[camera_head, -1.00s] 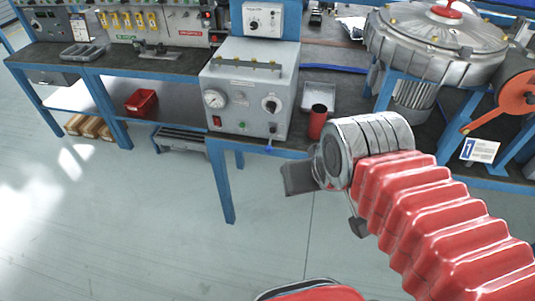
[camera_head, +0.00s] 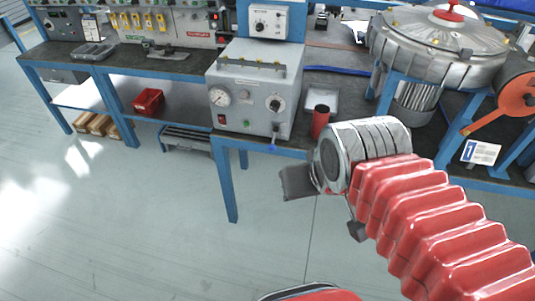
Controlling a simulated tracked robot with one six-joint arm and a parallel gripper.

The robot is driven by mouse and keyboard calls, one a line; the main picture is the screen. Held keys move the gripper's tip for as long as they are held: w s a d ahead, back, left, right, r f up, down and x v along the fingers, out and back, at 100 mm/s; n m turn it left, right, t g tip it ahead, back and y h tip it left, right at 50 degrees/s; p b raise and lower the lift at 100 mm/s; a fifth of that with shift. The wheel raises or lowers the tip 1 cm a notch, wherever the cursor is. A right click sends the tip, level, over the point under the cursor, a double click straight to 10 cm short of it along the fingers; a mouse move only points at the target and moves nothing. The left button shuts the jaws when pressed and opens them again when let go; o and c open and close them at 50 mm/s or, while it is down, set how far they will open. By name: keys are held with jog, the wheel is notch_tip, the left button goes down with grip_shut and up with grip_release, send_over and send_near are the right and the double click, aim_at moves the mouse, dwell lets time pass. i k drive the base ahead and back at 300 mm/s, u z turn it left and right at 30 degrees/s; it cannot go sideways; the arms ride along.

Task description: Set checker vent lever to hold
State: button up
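The checker (camera_head: 240,108) is a grey box on the blue-legged bench, left of my arm. Its front has a round gauge (camera_head: 220,97), a dark knob (camera_head: 275,104) and a red switch (camera_head: 221,119). A small lever with a blue tip (camera_head: 272,147) hangs down at the lower right of the front, which looks like the vent lever. Its position marks are too small to read. My gripper (camera_head: 326,207) is right of and below the lever, apart from it, in front of the bench. Its two dark fingers are spread and nothing shows between them.
A red cup (camera_head: 320,121) and a metal tray (camera_head: 322,99) are on the bench right of the checker. A large blower (camera_head: 440,45) and an orange disc with an arm (camera_head: 520,95) are farther right. The floor (camera_head: 160,220) in front is clear.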

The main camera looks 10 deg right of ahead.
aim_at(272, 147)
jog(key=u, duration=0.5)
jog(key=k, duration=1.25)
jog(key=u, duration=0.75)
jog(key=i, duration=2)
jog(key=z, duration=0.5)
